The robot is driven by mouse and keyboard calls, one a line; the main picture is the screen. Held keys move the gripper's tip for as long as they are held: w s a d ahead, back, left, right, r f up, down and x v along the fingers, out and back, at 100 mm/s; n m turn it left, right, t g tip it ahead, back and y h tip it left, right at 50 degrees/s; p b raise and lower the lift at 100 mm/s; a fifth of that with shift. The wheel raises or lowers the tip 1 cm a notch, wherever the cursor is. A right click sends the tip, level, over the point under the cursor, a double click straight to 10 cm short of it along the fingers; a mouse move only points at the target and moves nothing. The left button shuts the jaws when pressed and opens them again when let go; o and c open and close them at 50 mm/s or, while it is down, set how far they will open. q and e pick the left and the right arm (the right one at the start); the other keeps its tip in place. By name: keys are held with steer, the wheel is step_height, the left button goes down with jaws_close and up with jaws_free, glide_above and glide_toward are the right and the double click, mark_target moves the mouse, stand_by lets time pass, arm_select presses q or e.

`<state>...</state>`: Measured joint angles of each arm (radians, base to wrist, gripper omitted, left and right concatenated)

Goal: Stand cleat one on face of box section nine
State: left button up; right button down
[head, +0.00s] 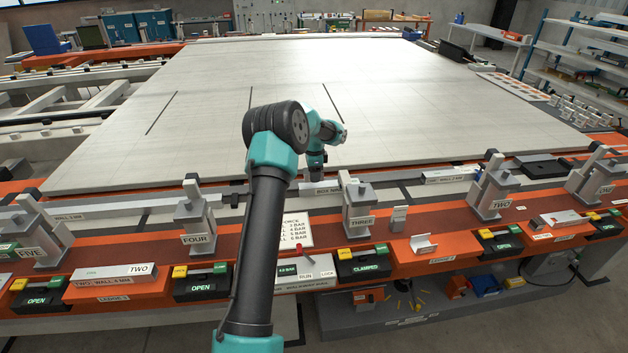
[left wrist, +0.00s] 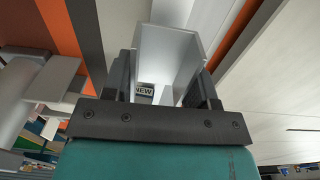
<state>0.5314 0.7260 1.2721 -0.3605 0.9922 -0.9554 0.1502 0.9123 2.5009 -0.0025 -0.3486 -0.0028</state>
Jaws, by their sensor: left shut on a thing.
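My left gripper (head: 315,174) points down at the far rail, just above the box section labelled "BOX N…" (head: 328,189); the rest of that label is hidden or too small. In the left wrist view the gripper (left wrist: 163,88) is shut on a pale grey angled piece, which looks like a cleat (left wrist: 168,48). A small label reading "NEW" shows between the fingers. I cannot read a number on the piece, nor tell whether it touches the box section. In the head view it is hidden by the gripper. My right gripper is not in view.
Clamp three (head: 360,215) stands close right of the gripper, clamp four (head: 196,225) to the left and clamp two (head: 494,192) further right. Another pale angled piece (head: 423,244) lies on an orange ledge. A large pale panel (head: 400,90) fills the back.

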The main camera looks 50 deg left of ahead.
mark_target(314, 185)
arm_select(q)
steer(key=shift+w+a, duration=0.15)
steer(key=shift+a, duration=0.05)
steer(key=shift+f, duration=1.75)
steer(key=shift+f, duration=0.15)
steer(key=o, duration=0.9)
steer(key=shift+o, duration=0.2)
step_height(314, 185, up, 12)
steer(key=shift+d, duration=0.1)
